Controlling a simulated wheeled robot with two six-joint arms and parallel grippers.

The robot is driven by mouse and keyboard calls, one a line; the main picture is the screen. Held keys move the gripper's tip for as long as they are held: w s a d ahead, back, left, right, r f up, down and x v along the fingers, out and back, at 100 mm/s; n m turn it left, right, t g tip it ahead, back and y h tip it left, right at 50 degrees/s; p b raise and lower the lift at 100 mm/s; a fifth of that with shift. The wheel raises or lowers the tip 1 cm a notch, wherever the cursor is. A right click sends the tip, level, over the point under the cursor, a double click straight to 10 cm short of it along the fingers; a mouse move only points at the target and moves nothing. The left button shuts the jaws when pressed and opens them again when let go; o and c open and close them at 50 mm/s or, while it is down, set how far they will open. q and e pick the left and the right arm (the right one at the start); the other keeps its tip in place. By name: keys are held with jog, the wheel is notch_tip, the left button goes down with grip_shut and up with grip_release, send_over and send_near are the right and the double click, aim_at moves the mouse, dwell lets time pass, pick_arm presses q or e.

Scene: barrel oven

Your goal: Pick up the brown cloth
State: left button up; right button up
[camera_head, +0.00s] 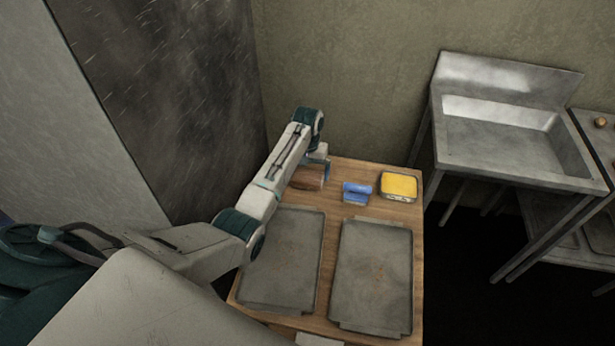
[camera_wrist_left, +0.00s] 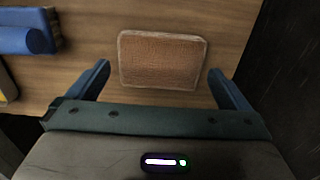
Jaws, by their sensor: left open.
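The brown cloth (camera_wrist_left: 162,60) lies on the wooden table as a flat folded rectangle, near the far left corner in the head view, where my arm partly covers it (camera_head: 309,178). My left gripper (camera_wrist_left: 160,80) is open in the left wrist view, with one blue finger on each side of the cloth's near part. The fingers do not touch the cloth, and how high they are above the table is hard to tell. In the head view my left gripper (camera_head: 320,160) is above the far end of the table, its fingers mostly hidden. My right gripper does not show.
A blue folded item (camera_head: 356,193) and a yellow-topped container (camera_head: 398,186) stand right of the cloth on the wooden table (camera_head: 331,240). Two grey metal trays (camera_head: 283,258) (camera_head: 371,275) lie nearer. A metal sink (camera_head: 510,140) stands at the right. A dark wall is close at the left.

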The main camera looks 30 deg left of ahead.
pick_arm(q)
jog(key=shift+f, duration=1)
jog(key=c, duration=0.7)
jog(key=shift+r, duration=0.1)
jog(key=shift+r+p, duration=0.7)
jog(key=shift+p, duration=0.3)
notch_tip(320, 180, up, 3)
jog(key=p, duration=0.3)
jog(key=shift+f, duration=0.1)
jog(key=s+p, duration=0.5)
jog(key=p, duration=0.2)
jog(key=shift+s, duration=0.35)
jog(key=shift+s+f+b, duration=0.2)
jog(key=shift+s+b, duration=0.15)
jog(key=shift+s, duration=0.4)
jog(key=s, duration=0.6)
jog(key=s+r, duration=0.1)
jog(key=s, duration=0.2)
jog(key=shift+d, duration=0.2)
